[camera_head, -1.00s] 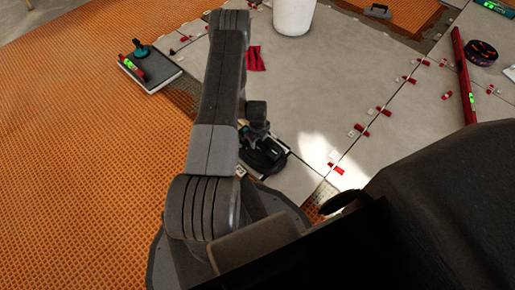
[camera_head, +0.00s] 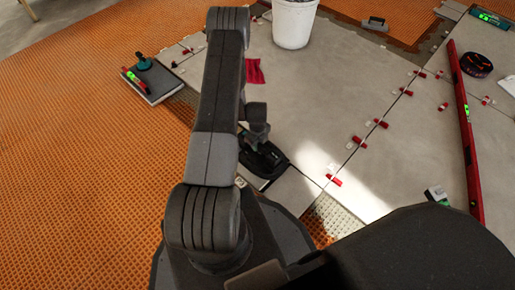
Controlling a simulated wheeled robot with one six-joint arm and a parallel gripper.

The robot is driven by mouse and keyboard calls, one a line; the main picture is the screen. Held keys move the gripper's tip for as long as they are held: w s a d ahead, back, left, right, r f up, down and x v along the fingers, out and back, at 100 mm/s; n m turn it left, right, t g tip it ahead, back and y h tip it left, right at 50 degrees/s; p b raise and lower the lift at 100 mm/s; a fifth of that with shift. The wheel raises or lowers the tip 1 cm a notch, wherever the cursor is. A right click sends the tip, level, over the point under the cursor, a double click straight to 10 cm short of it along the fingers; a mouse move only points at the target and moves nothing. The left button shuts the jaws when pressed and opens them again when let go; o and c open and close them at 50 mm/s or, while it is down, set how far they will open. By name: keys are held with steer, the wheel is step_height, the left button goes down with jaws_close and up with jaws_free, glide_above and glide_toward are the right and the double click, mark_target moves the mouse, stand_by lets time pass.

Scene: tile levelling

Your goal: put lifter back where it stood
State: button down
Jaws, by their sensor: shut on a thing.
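My gripper (camera_head: 258,138) points down at the end of my arm and is partly hidden by the arm. It is shut on a dark lifter, whose black round base (camera_head: 264,162) shows just below the jaws. The base is over a grey tile near the orange mat's edge; I cannot tell whether it touches the tile. The lifter's handle is mostly hidden.
A grey tile stack (camera_head: 165,92) at left carries a teal-topped tool (camera_head: 143,62) and a small red level (camera_head: 134,80). A white bucket (camera_head: 293,25), red cloth (camera_head: 254,72), red clips (camera_head: 357,140) and a long red level (camera_head: 464,125) lie around the tiled floor.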

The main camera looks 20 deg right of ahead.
steer(key=shift+r+p, duration=1.85)
steer(key=shift+r, duration=2.9)
